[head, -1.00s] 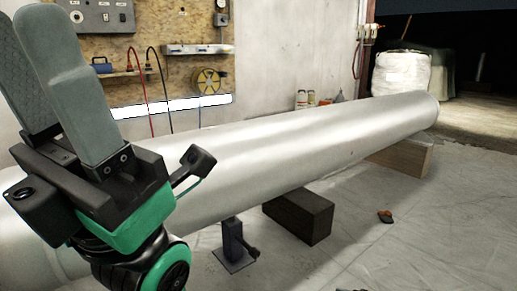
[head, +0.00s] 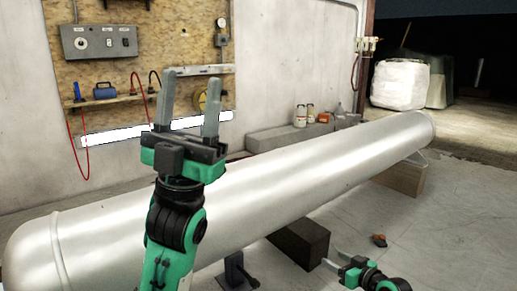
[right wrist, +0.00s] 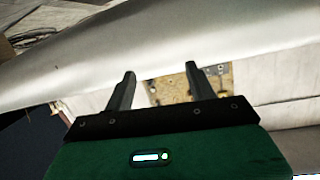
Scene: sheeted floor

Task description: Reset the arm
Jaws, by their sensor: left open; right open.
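My left gripper (head: 189,98) is raised in the middle left of the head view, fingers pointing up. Its two grey fingers are apart with nothing between them. Behind it lies a long silver cylinder (head: 300,169), running from the lower left to the upper right. My right gripper (head: 335,256) is low at the bottom right of the head view, in front of the cylinder and near a dark block. In the right wrist view its two fingers (right wrist: 160,72) are apart and empty, with the cylinder (right wrist: 150,50) beyond them.
A dark block (head: 299,243) and a wooden block (head: 402,177) support the cylinder. A small orange-brown object (head: 379,240) lies on the sheeted floor. A wall board (head: 150,45) with a control box and shelf stands behind. A white bag (head: 400,84) stands at the back right.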

